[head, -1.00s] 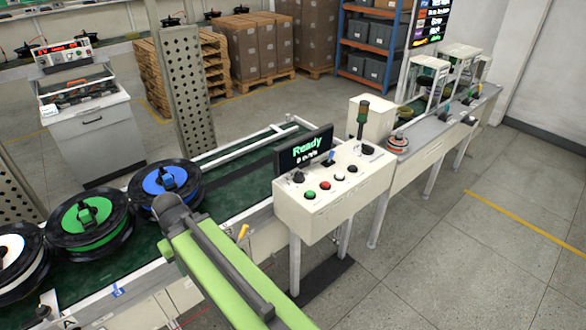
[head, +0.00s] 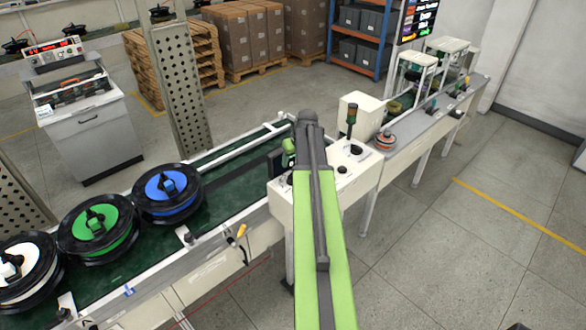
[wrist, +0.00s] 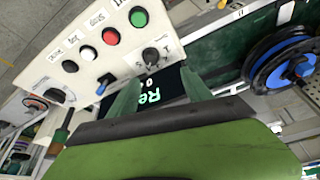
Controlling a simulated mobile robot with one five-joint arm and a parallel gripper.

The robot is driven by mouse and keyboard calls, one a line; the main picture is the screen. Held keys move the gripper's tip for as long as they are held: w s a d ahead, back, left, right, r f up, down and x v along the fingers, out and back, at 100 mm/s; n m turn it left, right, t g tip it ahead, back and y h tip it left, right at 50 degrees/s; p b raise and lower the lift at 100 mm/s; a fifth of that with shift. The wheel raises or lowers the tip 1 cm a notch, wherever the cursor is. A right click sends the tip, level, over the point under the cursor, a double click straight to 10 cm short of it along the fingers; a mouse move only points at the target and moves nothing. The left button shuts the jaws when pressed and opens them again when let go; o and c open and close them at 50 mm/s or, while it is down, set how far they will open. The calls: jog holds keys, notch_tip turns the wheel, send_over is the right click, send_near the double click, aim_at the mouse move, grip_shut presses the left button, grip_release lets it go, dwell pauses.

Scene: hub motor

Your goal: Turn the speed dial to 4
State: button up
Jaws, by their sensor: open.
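The cream control panel (wrist: 110,50) fills the upper left of the wrist view. A black dial (wrist: 150,55) with small marks around it sits at its corner, beside the green button (wrist: 139,17). I cannot read its setting. My gripper (wrist: 160,77) is open and empty, its two green fingers apart with the dial just beyond the tips. The dark display (wrist: 150,88) with "Re" visible lies between and behind the fingers. In the head view my arm covers most of the panel (head: 281,207), and the dial is hidden there.
A red button (wrist: 111,36), a white button (wrist: 88,52), a black knob (wrist: 70,66) and a blue-handled lever (wrist: 104,84) share the panel. A conveyor (head: 235,160) carries a blue spool (head: 168,188) and others.

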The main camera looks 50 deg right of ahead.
jog(key=s+d, duration=0.1)
jog(key=d, duration=0.2)
jog(key=b, duration=1.6)
send_near(292, 177)
jog(key=x, duration=0.9)
jog(key=shift+s, duration=0.1)
